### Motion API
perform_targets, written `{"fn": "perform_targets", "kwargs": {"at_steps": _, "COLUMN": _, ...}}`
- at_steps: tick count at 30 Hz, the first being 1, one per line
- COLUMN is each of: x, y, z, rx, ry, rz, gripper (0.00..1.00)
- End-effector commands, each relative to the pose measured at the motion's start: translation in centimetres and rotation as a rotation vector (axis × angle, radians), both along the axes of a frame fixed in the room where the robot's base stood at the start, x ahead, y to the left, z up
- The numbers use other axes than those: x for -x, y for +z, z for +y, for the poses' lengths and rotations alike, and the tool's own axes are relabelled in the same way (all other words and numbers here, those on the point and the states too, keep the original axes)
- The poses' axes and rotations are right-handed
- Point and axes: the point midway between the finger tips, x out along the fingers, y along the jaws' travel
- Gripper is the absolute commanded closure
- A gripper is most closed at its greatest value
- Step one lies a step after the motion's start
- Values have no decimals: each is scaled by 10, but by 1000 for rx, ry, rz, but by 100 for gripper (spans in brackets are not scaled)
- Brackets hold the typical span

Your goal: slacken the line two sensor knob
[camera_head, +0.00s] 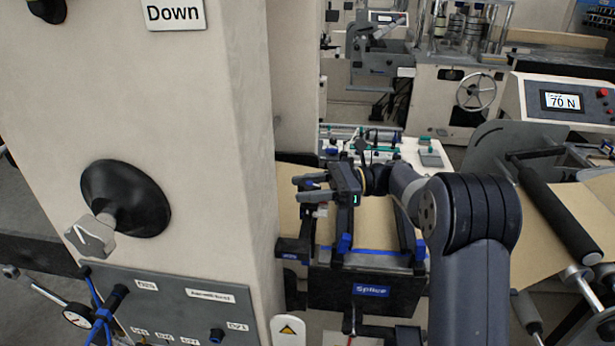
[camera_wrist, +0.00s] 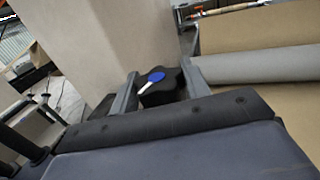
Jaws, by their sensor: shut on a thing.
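A black lobed knob (camera_wrist: 165,92) with a blue cap and a white pointer mark sits between the two fingers of my gripper in the wrist view (camera_wrist: 160,88). The fingers are shut on its sides. In the head view my gripper (camera_head: 312,190) reaches left toward the pale column, above the splice table. I cannot clearly make out the held knob there. A different knob, grey and star-shaped (camera_head: 90,236), stands on a black round disc (camera_head: 125,198) on the column's near face, well left of my gripper. I cannot read any line label by the held knob.
The pale column (camera_head: 200,110) fills the left, with a grey labelled panel (camera_head: 180,310) below. The black splice table (camera_head: 365,290) lies under my gripper. Brown paper web (camera_head: 565,225) and a dark roller (camera_head: 555,210) are at right.

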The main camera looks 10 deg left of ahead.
Motion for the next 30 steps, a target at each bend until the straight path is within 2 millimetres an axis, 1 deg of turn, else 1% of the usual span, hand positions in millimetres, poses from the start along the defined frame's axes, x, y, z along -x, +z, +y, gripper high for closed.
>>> {"fn": "perform_targets", "kwargs": {"at_steps": 1, "x": -1, "y": -4, "z": 0, "rx": 9, "ry": 35, "rz": 6, "gripper": 78}}
{"fn": "perform_targets", "kwargs": {"at_steps": 6, "x": 0, "y": -6, "z": 0, "rx": 9, "ry": 132, "rz": 7, "gripper": 78}}
{"fn": "perform_targets", "kwargs": {"at_steps": 12, "x": 1, "y": -7, "z": 0, "rx": 9, "ry": 202, "rz": 7, "gripper": 78}}
{"fn": "perform_targets", "kwargs": {"at_steps": 29, "x": 1, "y": -7, "z": 0, "rx": 9, "ry": 232, "rz": 9, "gripper": 78}}
{"fn": "perform_targets", "kwargs": {"at_steps": 30, "x": 1, "y": -7, "z": 0, "rx": 9, "ry": 232, "rz": 9, "gripper": 54}}
